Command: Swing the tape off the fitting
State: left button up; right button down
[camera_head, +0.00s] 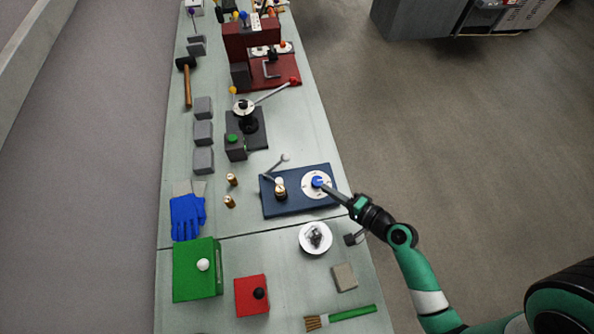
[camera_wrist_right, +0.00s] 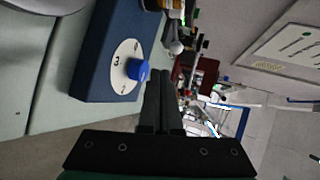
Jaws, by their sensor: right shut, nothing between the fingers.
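A dark blue base (camera_head: 300,208) on the bench carries a brass, white-topped fitting (camera_head: 280,190) and a white numbered dial with a blue knob (camera_head: 317,182). A thin grey lever with a ball end (camera_head: 275,167) slants up beside the fitting. I cannot make out a tape for certain. My right gripper (camera_head: 327,189) is shut and empty, its tips close to the blue knob at the dial's right edge. In the right wrist view the shut fingers (camera_wrist_right: 161,78) lie just right of the blue knob (camera_wrist_right: 138,70); contact is unclear. My left gripper is not in view.
A round white dish with a grey part (camera_head: 315,238) stands in front of the base. Two small brass pieces (camera_head: 230,190) and blue gloves (camera_head: 187,216) lie left. Green (camera_head: 190,280) and red (camera_head: 250,297) boxes and a brush (camera_head: 345,315) are nearer.

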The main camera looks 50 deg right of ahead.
jog(key=shift+w+d+r, duration=0.1)
jog(key=shift+w+r, duration=0.05)
jog(key=b+x, duration=0.1)
jog(key=x, duration=0.9)
jog(key=shift+w, duration=0.1)
jog(key=w, duration=0.2)
jog(key=shift+w+d+r+p, duration=0.1)
jog(key=shift+w+r+p, duration=0.2)
jog(key=shift+r+p, duration=0.05)
jog(key=shift+w, duration=0.6)
